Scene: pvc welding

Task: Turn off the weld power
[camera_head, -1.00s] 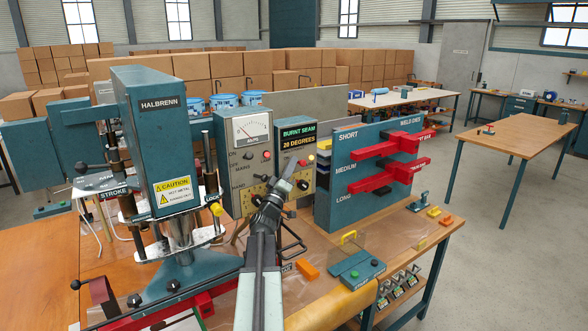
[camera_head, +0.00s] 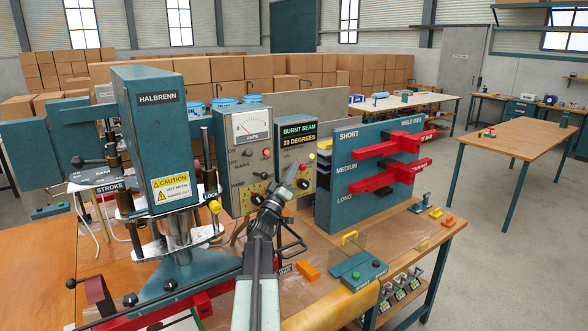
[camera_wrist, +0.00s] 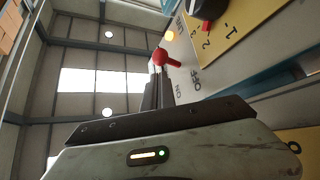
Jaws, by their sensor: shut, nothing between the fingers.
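A grey control cabinet (camera_head: 228,140) with an amps meter (camera_head: 253,127) stands behind my arm in the head view. Its front carries several knobs and printed labels, including MAINS. In the wrist view, a red-tipped lever (camera_wrist: 166,58) shows by the tips of my gripper (camera_wrist: 157,80), beside ON and OFF lettering on a pale panel (camera_wrist: 190,60). I cannot tell whether the fingers touch the lever. An amber lamp (camera_wrist: 170,34) beyond it looks lit.
The blue Halbrenn press (camera_head: 150,130) stands left of my arm. A display reading BURNT SEAM (camera_head: 297,133) and a blue rack with red dies (camera_head: 395,150) stand to the right. A pedal-like blue box (camera_head: 357,270) sits on the bench in front.

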